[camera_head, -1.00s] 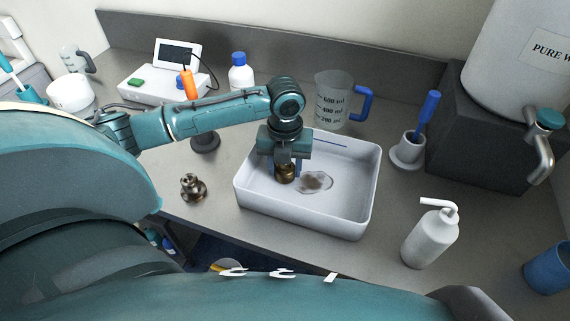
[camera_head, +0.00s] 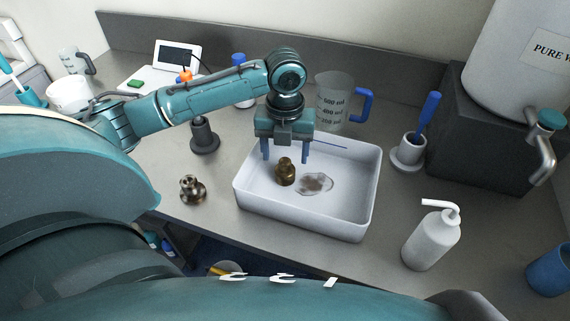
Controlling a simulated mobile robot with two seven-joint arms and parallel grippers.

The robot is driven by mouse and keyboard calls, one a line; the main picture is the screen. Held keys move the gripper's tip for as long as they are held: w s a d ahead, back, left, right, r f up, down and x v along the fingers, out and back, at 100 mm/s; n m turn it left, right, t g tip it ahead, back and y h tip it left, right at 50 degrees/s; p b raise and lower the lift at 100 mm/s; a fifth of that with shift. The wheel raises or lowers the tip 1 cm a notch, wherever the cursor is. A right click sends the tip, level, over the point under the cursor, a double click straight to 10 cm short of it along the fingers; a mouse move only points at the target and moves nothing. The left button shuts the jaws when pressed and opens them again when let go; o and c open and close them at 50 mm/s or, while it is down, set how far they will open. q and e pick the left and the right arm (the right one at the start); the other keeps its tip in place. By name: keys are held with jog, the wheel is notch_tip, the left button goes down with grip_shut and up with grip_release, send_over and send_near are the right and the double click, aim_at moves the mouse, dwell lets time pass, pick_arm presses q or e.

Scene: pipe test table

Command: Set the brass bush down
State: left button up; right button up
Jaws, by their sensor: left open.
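The brass bush (camera_head: 285,172) stands in the white tray (camera_head: 300,218), left of the tray's middle, beside a clear wet-looking patch with brownish specks (camera_head: 315,184). My left gripper (camera_head: 285,155) is above and just behind the bush. Its two blue fingers are spread wide and empty, apart from the bush. A second brass-coloured fitting (camera_head: 192,189) stands on the bench left of the tray. My right gripper is not in view.
A dark stand (camera_head: 204,138) is behind left of the tray. A measuring jug (camera_head: 333,100) stands behind it, a brush holder (camera_head: 408,152) to its right, and a white wash bottle (camera_head: 431,238) at front right. A large water container stands on a dark block (camera_head: 480,135).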

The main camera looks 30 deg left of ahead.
aim_at(285, 161)
pick_arm(q)
notch_tip(285, 161, up, 6)
jog(key=shift+r, duration=0.35)
jog(key=shift+f, duration=0.1)
dwell(0.3)
